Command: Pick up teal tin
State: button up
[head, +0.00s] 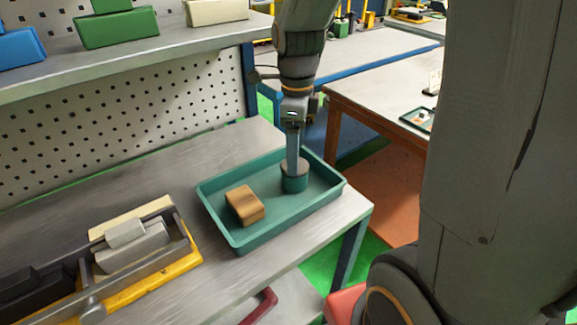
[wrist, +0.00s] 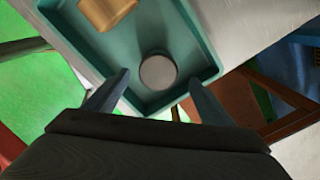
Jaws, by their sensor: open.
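The teal tin (head: 294,182) is a short round can with a grey-brown top, standing upright in the right part of a teal tray (head: 241,243). The wrist view shows its round pale lid (wrist: 158,72) from above, near the tray's corner. My gripper (head: 295,165) points down at the tin from above. In the wrist view my gripper (wrist: 158,82) is open, with one finger to each side of the tin's lower edge in the picture. I cannot tell whether the fingertips reach below the tin's top. They partly hide it in the head view.
A tan-brown block (head: 244,205) lies in the same tray, left of the tin. A yellow-edged caddy (head: 150,285) with grey blocks stands at left on the workbench (head: 110,190). The tray's walls (wrist: 213,50) stand close around the tin.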

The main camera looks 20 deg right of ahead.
jog(key=shift+f, duration=0.4)
jog(key=shift+s+a+f, duration=0.1)
jog(key=shift+a+f, duration=0.1)
jog(key=shift+f, duration=0.95)
jog(key=shift+f+p, duration=0.75)
jog(key=shift+f, duration=1.55)
jog(key=c, duration=1.4)
jog(key=shift+r, duration=0.1)
